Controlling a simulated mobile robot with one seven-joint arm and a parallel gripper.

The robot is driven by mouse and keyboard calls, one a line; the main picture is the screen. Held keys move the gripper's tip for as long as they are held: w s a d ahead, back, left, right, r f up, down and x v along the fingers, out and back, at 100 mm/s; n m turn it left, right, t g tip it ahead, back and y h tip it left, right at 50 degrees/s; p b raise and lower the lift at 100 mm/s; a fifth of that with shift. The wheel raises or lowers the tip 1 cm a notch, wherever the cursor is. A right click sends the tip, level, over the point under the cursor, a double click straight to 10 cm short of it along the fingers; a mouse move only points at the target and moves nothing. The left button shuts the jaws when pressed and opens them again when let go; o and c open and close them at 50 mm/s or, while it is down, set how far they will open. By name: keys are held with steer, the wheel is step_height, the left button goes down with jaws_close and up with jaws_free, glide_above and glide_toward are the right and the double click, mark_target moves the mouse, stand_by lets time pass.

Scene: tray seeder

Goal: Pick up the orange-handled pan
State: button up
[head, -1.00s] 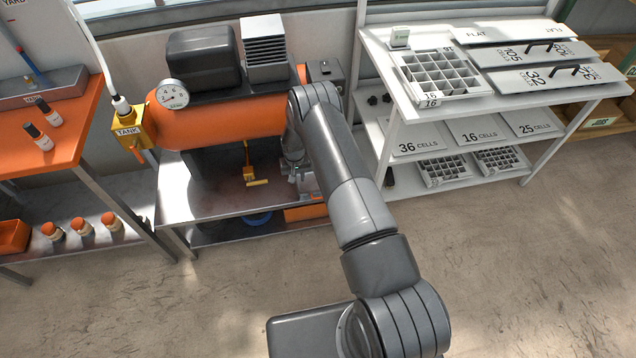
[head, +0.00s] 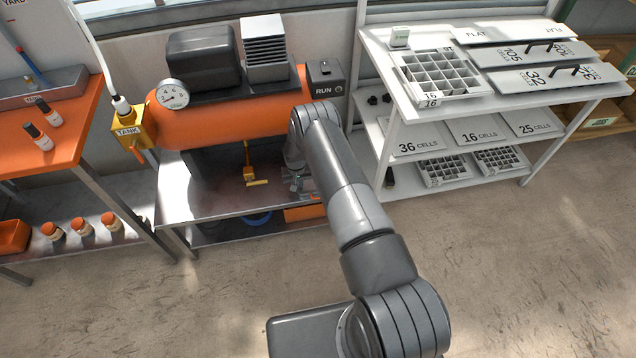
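I cannot make out an orange-handled pan for sure. An orange piece (head: 304,213) shows low at the right end of the bench under the tank; its shape is partly cut off by the shelf edge, so I cannot tell what it is. A blue rounded thing (head: 257,219) lies left of it, mostly hidden under the metal shelf (head: 205,205). My gripper (head: 302,185) is small and partly hidden by my arm, at the shelf's right end, above the orange piece. Its fingers are too small to tell whether they are open or hold anything.
The orange tank (head: 205,128) with a gauge (head: 173,94) hangs over the shelf. A yellow-handled valve (head: 252,170) hangs below it, left of my gripper. A white rack (head: 375,150) with trays stands close on the right. An orange table (head: 60,140) is left. The front floor is clear.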

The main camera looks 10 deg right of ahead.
jaws_close()
steer(key=shift+r, duration=0.15)
